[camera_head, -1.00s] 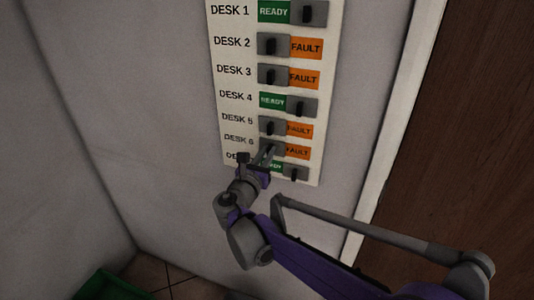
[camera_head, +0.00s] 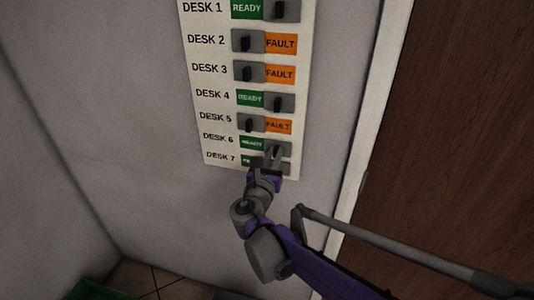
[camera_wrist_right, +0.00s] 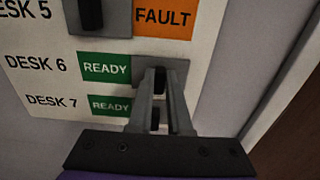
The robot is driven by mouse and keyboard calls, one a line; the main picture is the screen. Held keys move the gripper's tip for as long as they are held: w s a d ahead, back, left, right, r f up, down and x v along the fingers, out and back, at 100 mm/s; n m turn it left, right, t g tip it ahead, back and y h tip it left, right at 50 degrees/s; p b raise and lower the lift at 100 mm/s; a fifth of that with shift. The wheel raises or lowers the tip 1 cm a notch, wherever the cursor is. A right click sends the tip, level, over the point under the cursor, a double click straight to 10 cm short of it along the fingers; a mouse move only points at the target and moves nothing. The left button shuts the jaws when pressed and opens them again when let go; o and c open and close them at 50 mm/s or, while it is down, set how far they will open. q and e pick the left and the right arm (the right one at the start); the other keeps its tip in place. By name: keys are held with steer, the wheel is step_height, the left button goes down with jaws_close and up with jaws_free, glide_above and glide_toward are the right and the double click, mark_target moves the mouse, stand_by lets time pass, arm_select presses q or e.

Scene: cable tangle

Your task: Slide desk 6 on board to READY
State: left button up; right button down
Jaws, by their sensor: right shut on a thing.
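The status board (camera_head: 212,120) hangs on the wall with rows for desks 1 to 7. In the desk 6 row, the grey slider (camera_wrist_right: 178,68) sits at the right and the green READY label (camera_wrist_right: 106,67) is uncovered to its left; the label also shows in the head view (camera_head: 251,143). My right gripper (camera_head: 273,152) is at this slider, its fingers shut on the dark knob (camera_wrist_right: 160,80) in the right wrist view. The fingers partly hide the desk 7 slider below. My left gripper is not in view.
The desk 5 slider (camera_head: 250,123) just above sits left, with its orange FAULT label (camera_head: 278,126) showing. Desk 7 shows a green READY label (camera_wrist_right: 109,105). A brown door (camera_head: 440,130) with a pale frame stands to the right. A green container (camera_head: 90,290) is on the floor at lower left.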

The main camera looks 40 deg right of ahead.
steer(key=c, duration=0.8)
jaws_free()
steer(key=shift+s+d, duration=0.15)
steer(key=shift+s, duration=0.05)
steer(key=shift+c, duration=0.2)
steer(key=shift+a, duration=0.25)
steer(key=v, duration=1)
steer(key=shift+s+b, duration=0.15)
steer(key=shift+b, duration=0.2)
steer(key=shift+a, duration=0.1)
